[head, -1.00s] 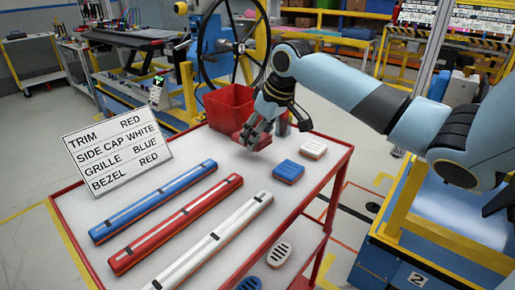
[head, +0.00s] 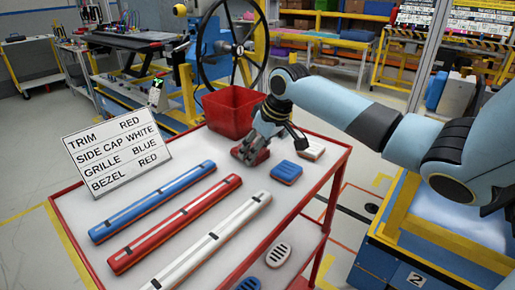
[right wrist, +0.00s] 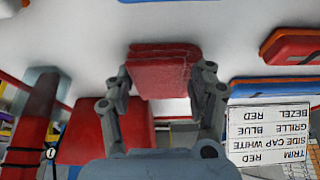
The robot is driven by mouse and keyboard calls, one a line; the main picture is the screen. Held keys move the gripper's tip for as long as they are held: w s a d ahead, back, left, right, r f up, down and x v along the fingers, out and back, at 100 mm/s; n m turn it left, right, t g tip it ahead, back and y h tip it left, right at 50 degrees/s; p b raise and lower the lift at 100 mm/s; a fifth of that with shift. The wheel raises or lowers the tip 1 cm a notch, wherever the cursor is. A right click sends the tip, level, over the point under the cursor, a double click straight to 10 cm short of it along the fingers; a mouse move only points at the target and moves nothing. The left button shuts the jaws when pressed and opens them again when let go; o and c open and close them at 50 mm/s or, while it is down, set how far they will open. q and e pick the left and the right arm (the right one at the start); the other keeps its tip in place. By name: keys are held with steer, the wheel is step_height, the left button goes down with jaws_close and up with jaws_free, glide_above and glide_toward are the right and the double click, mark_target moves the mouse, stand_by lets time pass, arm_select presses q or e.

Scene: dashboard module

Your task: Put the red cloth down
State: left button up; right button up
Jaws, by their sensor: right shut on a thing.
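The red cloth (head: 259,157) is a small, folded, block-like piece. My right gripper (head: 248,152) is shut on it, low over the white table top between the red bin and the blue block. In the right wrist view the red cloth (right wrist: 164,72) sits between the two fingers of my right gripper (right wrist: 164,86). I cannot tell whether the cloth touches the table. The fingers hide part of it in the head view. My left gripper is not in view.
The red bin (head: 230,111) stands behind my gripper. A blue block (head: 286,172) and a partly hidden white block (head: 311,150) lie to the right. Blue (head: 150,203), red (head: 172,225) and white (head: 215,240) strips lie in front. A sign (head: 117,151) stands at left.

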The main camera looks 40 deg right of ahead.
steer(key=o, duration=1.1)
steer(key=shift+s+f, duration=0.35)
steer(key=shift+f, duration=0.25)
steer(key=o, duration=0.4)
steer(key=shift+w+a+f, duration=0.1)
steer(key=shift+w+f, duration=0.1)
steer(key=shift+w, duration=0.05)
steer(key=shift+o, duration=0.2)
steer(key=shift+s, duration=0.1)
steer(key=w+p+v, duration=0.1)
steer(key=v, duration=1.2)
steer(key=shift+r, duration=0.5)
